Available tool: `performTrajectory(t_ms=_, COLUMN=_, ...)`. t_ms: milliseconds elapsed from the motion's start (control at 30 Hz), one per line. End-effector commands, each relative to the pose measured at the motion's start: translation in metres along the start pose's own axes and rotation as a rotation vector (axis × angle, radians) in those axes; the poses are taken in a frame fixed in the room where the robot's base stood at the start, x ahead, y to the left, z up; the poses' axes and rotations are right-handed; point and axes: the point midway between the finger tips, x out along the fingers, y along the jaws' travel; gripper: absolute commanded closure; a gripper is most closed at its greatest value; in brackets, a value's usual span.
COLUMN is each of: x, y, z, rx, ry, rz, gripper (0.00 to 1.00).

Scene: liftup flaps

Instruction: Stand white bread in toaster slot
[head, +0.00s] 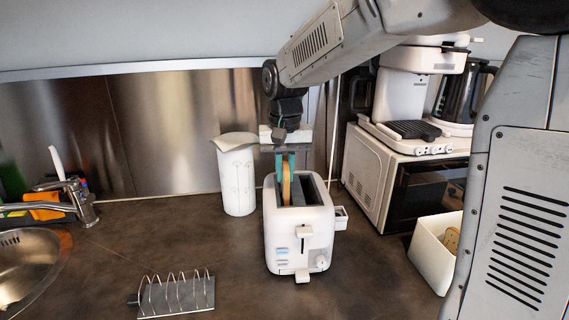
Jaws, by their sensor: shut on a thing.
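The white toaster (293,245) stands upright in the middle of the counter, with its lever and knob facing me. A slice of bread (286,185) is held upright, edge-on to me, at the left slot of the toaster. Its lower end appears to be within the slot, but how deep I cannot tell. My gripper (285,160) is above the toaster and shut on the bread's upper part. The right slot (312,190) looks dark and empty. The bread's far side is hidden.
A metal toast rack (176,295) lies front left, near the sink (28,262). A white bin (437,250) holding bread is at right, beside a microwave (410,180) with a coffee machine (410,90) on top.

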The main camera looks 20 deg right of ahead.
Motion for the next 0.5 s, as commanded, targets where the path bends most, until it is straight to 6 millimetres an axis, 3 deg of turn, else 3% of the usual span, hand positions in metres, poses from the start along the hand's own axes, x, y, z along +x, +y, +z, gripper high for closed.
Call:
performTrajectory(t_ms=467, x=0.0054, y=-0.0002, z=-0.0001, rx=0.000, ry=0.001, rz=0.000, gripper=1.00)
performTrajectory(t_ms=500, x=0.0054, y=-0.0002, z=-0.0001, rx=0.000, ry=0.001, rz=0.000, gripper=0.82)
